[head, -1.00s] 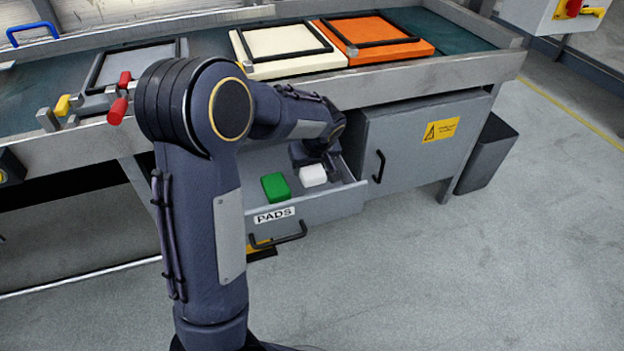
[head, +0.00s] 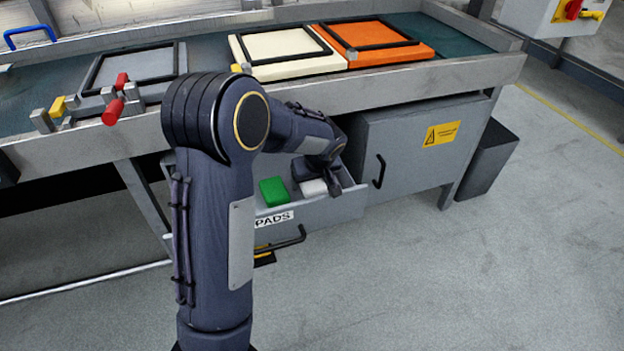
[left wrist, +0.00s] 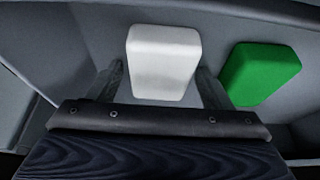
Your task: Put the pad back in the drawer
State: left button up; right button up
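The white pad (left wrist: 162,52) lies between the two fingers of my left gripper (left wrist: 161,72) in the left wrist view, one finger close against each side. My left gripper appears shut on it, low inside the drawer; whether the pad's underside touches the floor I cannot tell. In the head view my left gripper (head: 332,184) partly covers the white pad (head: 313,188). The grey drawer labelled PADS (head: 292,213) is pulled open. A green pad (head: 273,190) lies in it, left of the white one in the head view. My right gripper is not in view.
The drawer's black handle (head: 285,242) sticks out at the front. A closed cabinet door (head: 415,150) is right of the drawer. The workbench above carries cream (head: 268,68) and orange (head: 405,52) framed blocks. The floor in front is clear.

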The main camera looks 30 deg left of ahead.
pick_arm(q)
jog(key=shift+d+r+p, duration=0.1)
jog(key=shift+r+p, duration=0.25)
jog(key=shift+r, duration=0.25)
jog(key=p+v, duration=0.4)
jog(key=v, duration=0.7)
jog(key=s+d+r+m+t+h, duration=0.1)
jog(key=s+d+m+h, duration=0.2)
jog(key=s, duration=1)
jog(key=s+d+r+m+t+h, duration=0.1)
jog(key=s+d+m+h, duration=0.3)
jog(key=s, duration=0.9)
jog(key=shift+s+d+r+m+t, duration=0.3)
jog(key=shift+d+r+m, duration=0.3)
jog(key=shift+d+r, duration=0.15)
